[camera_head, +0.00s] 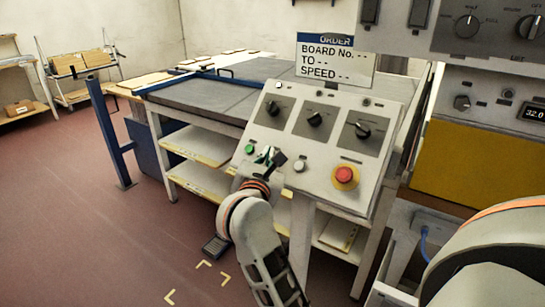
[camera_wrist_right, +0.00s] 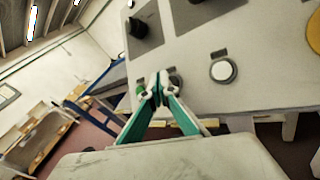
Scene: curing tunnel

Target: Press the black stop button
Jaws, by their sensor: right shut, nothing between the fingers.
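The black stop button (camera_wrist_right: 177,81) shows in the right wrist view as a dark round shape, partly hidden behind my right gripper's fingertips. My right gripper (camera_wrist_right: 160,80) is shut and empty, with its tips at the panel between the green button (camera_wrist_right: 140,90) and the white button (camera_wrist_right: 223,70). In the head view, my right gripper (camera_head: 268,156) covers the part of the sloped control panel (camera_head: 318,158) between the green button (camera_head: 249,149) and the white button (camera_head: 299,165). I cannot tell whether the tips touch the black button. My left gripper is not in view.
A red mushroom button on a yellow base (camera_head: 345,177) sits on the panel's right. Three black knobs (camera_head: 315,119) line its upper part. A sign (camera_head: 335,62) stands behind it. A machine with a yellow front (camera_head: 470,165) is at right. The floor at left is open.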

